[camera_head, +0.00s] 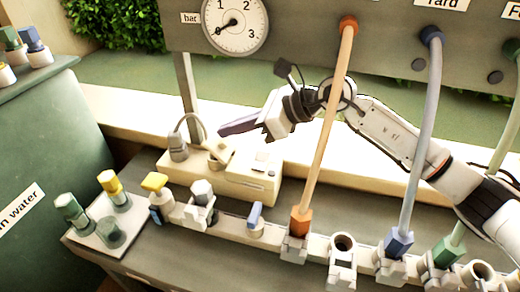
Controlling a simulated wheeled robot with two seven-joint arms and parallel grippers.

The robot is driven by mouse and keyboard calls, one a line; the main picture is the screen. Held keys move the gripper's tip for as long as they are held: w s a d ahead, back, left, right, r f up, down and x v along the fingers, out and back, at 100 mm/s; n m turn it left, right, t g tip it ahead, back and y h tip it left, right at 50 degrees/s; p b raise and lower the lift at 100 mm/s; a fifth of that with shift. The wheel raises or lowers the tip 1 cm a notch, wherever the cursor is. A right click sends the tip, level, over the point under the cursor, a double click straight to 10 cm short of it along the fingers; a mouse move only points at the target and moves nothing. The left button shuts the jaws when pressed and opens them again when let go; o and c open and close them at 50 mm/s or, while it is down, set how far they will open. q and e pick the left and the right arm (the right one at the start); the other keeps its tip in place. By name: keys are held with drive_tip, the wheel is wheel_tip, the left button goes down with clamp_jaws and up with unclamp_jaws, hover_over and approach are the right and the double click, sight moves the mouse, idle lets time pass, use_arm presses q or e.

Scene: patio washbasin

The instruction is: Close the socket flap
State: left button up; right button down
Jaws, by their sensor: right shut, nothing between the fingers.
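A cream socket box (254,188) sits on the grey bench behind the row of fittings. A small cream plate (220,151), which looks like the socket flap, stands tilted up at the box's left part. The opening beneath it is hard to make out. My right gripper (224,131) reaches in from the right, its dark fingers shut and empty, pointing left. In the picture they lie just above the plate; I cannot tell whether they touch it. My left gripper is out of view.
A grey plug (178,147) with a looped cord stands left of the plate. An orange hose (325,130) passes in front of my right arm, and a blue hose (424,140) hangs further right. Valves and connectors line the front rail. A gauge (235,24) is above.

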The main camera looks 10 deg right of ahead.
sight(216, 140)
drive_tip(key=shift+w+a+f+b, duration=0.1)
drive_tip(key=shift+w+a+b, duration=0.45)
drive_tip(key=shift+a, duration=0.35)
drive_tip(key=shift+w+a+f+b, duration=0.1)
drive_tip(key=shift+w+a+b, duration=0.4)
drive_tip(key=shift+a, duration=0.35)
drive_tip(key=shift+r+p, duration=0.45)
drive_tip(key=shift+r, duration=0.35)
